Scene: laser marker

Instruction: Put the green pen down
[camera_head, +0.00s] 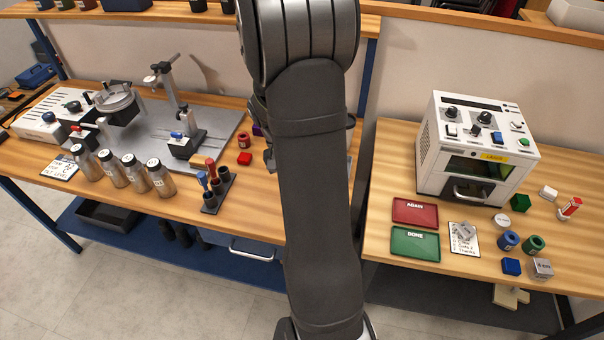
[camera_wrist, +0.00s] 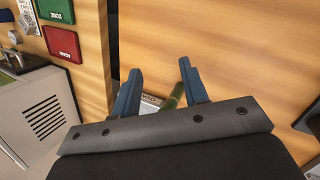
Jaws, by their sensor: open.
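The green pen (camera_wrist: 172,100) shows in the wrist view low between the two blue fingers of my gripper (camera_wrist: 159,72), nearer the right finger. Its lower end is hidden behind the gripper body. The fingers stand apart, and I cannot tell whether the pen touches the right one. A pale piece with dark lettering (camera_wrist: 150,101) shows beside the pen, also partly hidden. In the head view my arm covers the middle of the scene, so the pen does not show there and my gripper is mostly hidden.
Red tray (camera_head: 415,212) and green tray (camera_head: 415,244) lie on the right bench, before the white laser machine (camera_head: 476,148). Several small blocks and rings lie right of them.

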